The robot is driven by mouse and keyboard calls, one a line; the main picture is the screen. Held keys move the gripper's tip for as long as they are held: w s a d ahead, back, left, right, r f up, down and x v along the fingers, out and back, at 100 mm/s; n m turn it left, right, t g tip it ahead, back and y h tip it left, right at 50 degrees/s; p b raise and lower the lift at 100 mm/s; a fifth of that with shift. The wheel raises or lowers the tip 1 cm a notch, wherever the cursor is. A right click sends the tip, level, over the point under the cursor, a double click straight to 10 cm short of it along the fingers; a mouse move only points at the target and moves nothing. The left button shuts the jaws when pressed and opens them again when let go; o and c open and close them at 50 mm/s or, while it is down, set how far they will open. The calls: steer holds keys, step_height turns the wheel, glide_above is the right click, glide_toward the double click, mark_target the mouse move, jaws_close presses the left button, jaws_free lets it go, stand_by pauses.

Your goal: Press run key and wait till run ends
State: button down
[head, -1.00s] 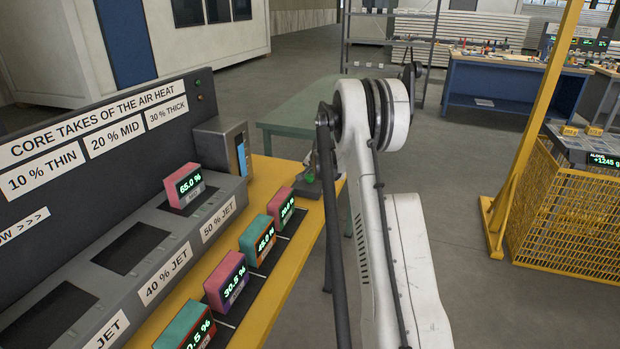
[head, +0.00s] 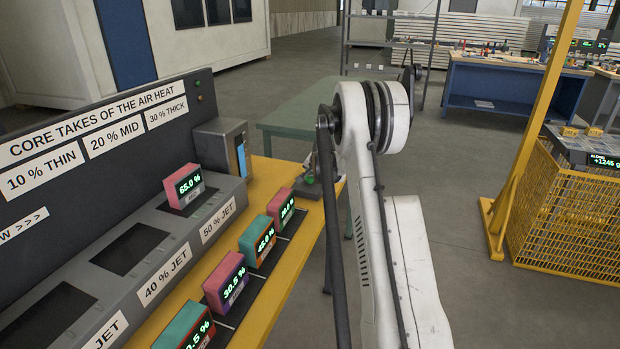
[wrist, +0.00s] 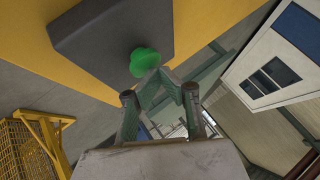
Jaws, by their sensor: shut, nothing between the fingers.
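The run key appears to be the green round button (wrist: 145,62) on a dark box (wrist: 110,35), though no label on it is readable. The key also shows small in the head view (head: 310,179), at the far end of the yellow bench. My gripper (wrist: 163,84) is shut and empty. Its fingertips are right at the button's lower edge in the wrist view; I cannot tell if they touch it. In the head view the gripper is small and partly hidden by my arm.
A block reading 65.0 % (head: 186,184) sits on the 50 % JET station; other dark pads stand empty. Several blocks with percent displays, such as one reading 30.5 % (head: 229,283), line the yellow bench (head: 262,320). A green table (head: 300,108) stands behind, a yellow cage (head: 565,215) at right.

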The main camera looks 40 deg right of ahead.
steer(key=shift+f, duration=0.25)
steer(key=shift+r, duration=0.1)
stand_by(0.5)
steer(key=shift+r, duration=0.9)
steer(key=shift+r, duration=0.15)
steer(key=shift+r+p, duration=0.85)
steer(key=shift+r, duration=1.5)
